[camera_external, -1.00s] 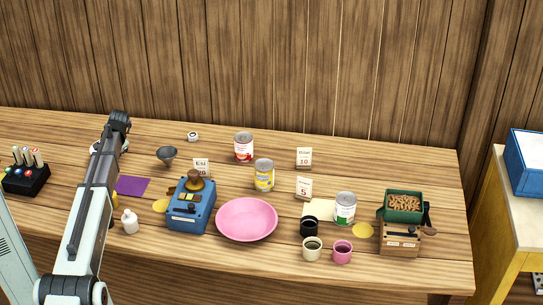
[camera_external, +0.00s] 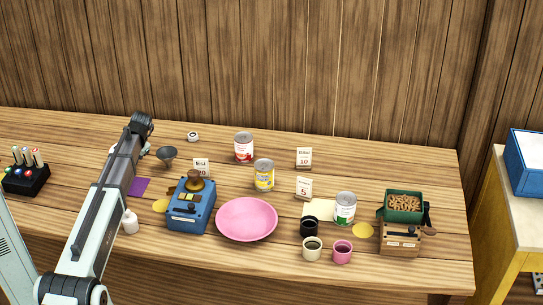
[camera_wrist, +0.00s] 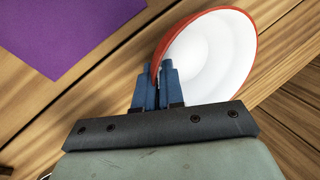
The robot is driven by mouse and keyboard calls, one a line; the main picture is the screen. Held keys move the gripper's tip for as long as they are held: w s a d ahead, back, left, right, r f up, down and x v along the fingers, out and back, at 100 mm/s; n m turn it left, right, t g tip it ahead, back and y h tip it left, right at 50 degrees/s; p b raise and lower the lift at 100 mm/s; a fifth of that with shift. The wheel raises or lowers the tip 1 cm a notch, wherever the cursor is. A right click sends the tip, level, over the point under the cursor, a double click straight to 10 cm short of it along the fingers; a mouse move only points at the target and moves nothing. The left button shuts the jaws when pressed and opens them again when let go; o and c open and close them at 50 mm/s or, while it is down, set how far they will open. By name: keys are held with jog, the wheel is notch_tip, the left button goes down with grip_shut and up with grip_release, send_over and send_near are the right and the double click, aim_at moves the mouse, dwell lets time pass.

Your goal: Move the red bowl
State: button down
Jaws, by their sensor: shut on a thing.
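The red bowl (camera_wrist: 215,50) shows in the wrist view with a red rim and a white inside. My gripper (camera_wrist: 158,72) is shut on its near-left rim, with one blue finger inside the bowl and one outside. The bowl looks tilted, with wood planks behind it; its height above the table is hard to judge. In the external view my arm hides the gripper and most or all of the bowl.
A purple sheet (camera_wrist: 60,30) lies left of the bowl and shows in the external view (camera_external: 139,187). Several cans stand farther right.

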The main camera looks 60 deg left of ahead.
jog(key=shift+w+d, duration=0.15)
jog(key=c, duration=1.2)
grip_release()
jog(key=shift+o, duration=0.2)
jog(key=v, duration=1.4)
jog(key=shift+f, duration=0.1)
